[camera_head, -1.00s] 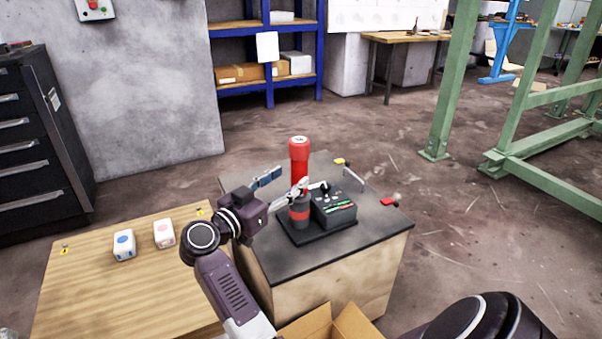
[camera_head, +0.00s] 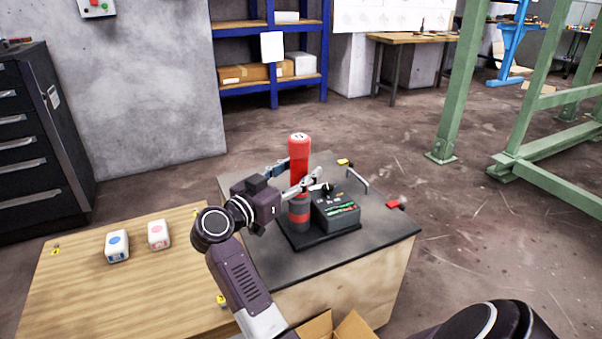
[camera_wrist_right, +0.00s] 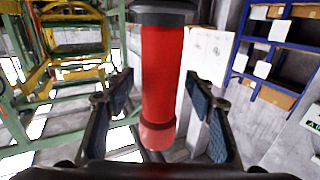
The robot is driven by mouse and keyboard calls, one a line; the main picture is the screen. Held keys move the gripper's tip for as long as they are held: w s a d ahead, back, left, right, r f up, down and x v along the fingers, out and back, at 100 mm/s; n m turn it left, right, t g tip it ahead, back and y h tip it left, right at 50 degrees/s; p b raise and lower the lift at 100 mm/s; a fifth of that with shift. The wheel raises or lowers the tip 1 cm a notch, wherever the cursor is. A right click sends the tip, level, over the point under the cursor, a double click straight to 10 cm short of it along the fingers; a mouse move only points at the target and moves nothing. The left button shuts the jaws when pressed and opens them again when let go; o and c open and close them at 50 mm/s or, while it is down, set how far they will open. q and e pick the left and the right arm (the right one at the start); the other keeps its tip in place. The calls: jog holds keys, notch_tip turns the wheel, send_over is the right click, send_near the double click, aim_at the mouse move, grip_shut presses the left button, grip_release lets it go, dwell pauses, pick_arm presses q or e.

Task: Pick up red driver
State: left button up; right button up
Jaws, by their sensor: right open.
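The red driver (camera_head: 299,152) stands upright on a dark base plate on the grey-topped bench; a grey lower section with a red band (camera_head: 299,214) is beneath it. My right gripper (camera_head: 297,174) is open, one finger on each side of the red body. In the right wrist view, the red driver (camera_wrist_right: 162,72) is between the spread fingers of the right gripper (camera_wrist_right: 159,88), with visible gaps at both sides. Part of the driver is hidden behind a finger in the head view. My left gripper is not in view.
A dark control box (camera_head: 336,213) stands close at the driver's right. A metal handle (camera_head: 358,180) and a red tab (camera_head: 396,203) are farther right on the bench (camera_head: 385,233). Two white cubes (camera_head: 117,246) (camera_head: 158,235) sit on the wooden table (camera_head: 80,300). An open cardboard box (camera_head: 335,328) is in front.

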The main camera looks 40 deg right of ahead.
grip_shut()
jog(key=shift+r, duration=0.15)
dwell(0.4)
